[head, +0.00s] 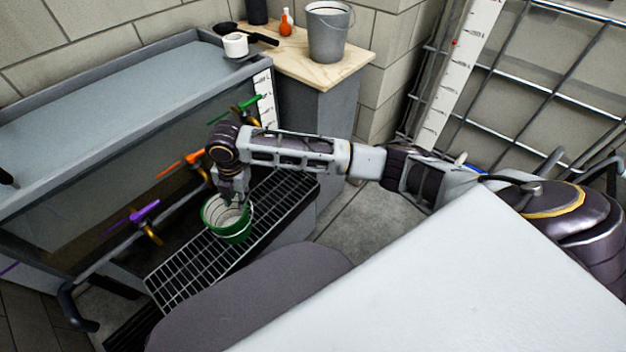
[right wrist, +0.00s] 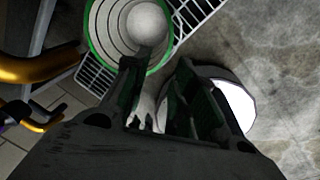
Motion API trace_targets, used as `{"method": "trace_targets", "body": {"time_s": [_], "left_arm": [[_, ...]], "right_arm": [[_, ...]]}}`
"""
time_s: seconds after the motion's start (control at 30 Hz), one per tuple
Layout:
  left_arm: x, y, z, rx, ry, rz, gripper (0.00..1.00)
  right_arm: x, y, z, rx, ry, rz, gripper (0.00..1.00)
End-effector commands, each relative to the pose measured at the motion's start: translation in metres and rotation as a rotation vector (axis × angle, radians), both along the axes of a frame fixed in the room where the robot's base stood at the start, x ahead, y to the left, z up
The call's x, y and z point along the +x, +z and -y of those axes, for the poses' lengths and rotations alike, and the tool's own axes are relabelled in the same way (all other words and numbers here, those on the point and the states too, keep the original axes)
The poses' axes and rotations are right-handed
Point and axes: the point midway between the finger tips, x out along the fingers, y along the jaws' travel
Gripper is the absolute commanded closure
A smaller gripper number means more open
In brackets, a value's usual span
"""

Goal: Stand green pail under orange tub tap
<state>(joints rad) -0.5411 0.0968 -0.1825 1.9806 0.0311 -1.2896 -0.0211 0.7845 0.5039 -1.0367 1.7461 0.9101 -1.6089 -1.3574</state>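The green pail (head: 228,222) stands upright on the black grid rack (head: 190,268) below the tub's taps, near the orange tap handle (head: 183,164) and to its right. Its pale inside with rings shows in the right wrist view (right wrist: 103,32). My right gripper (head: 233,201) points down at the pail's upper rim. In the right wrist view its fingers (right wrist: 157,68) are apart, with the pail's near rim close to the tips. Whether they touch the rim cannot be told. The exact spot under the orange spout is partly hidden. My left gripper is not in view.
A purple tap handle (head: 133,214) is left of the orange one, a green tap handle (head: 236,108) right of it. The grey tub (head: 110,100) stands behind. A grey bucket (head: 329,35) stands on the wooden counter (head: 285,58). The rack is bare left of the pail.

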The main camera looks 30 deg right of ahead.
Motion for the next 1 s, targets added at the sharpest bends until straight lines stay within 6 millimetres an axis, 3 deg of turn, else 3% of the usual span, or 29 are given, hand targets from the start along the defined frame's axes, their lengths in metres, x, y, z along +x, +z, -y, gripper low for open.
{"method": "trace_targets", "body": {"time_s": [0.5, 1.0], "left_arm": [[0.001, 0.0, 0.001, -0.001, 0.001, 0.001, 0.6], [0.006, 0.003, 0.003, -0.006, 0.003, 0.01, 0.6]], "right_arm": [[-0.035, -0.037, -0.038, 0.179, -0.346, -0.033, 0.73], [-0.063, -0.071, -0.042, 0.314, -0.758, -0.094, 0.73]]}}
